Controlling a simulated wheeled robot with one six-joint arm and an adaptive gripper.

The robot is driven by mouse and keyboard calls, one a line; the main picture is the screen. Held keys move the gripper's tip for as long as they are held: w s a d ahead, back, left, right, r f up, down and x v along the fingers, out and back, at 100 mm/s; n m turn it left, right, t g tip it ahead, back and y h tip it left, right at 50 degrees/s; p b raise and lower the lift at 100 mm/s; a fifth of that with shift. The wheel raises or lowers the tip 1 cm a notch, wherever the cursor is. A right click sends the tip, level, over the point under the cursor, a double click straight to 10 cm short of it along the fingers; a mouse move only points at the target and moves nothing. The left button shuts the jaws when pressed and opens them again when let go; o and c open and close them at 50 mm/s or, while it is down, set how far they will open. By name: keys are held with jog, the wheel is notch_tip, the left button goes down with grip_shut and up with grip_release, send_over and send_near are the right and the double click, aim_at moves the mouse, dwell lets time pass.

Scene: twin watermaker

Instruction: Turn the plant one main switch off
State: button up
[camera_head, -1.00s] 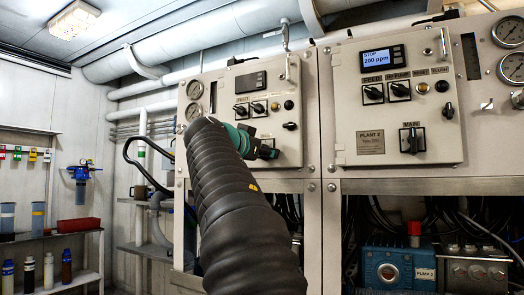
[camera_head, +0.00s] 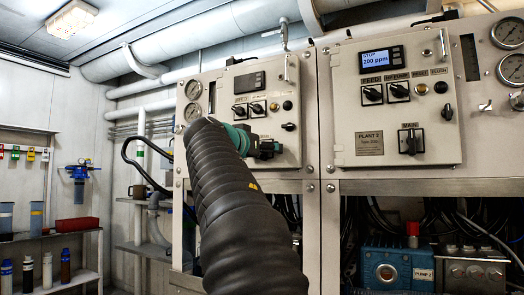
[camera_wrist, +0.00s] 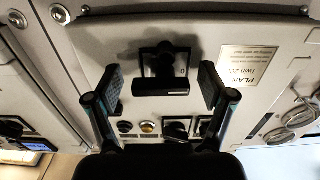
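My gripper (camera_head: 268,148) is at the lower part of the left control panel (camera_head: 232,146) in the head view, where it hides the plant one main switch. The wrist view shows this black main switch (camera_wrist: 165,66) on its square plate, between the two open fingers of my gripper (camera_wrist: 161,84). A gap shows on each side between finger pad and switch.
The plant two panel (camera_head: 398,105) stands to the right with its own main switch (camera_head: 411,141) and a lit display (camera_head: 384,57). In the wrist view, a plate label (camera_wrist: 248,67) and several small knobs and lamps (camera_wrist: 148,127) lie near the fingers.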

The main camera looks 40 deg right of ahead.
jog(key=v, duration=1.2)
dwell(0.6)
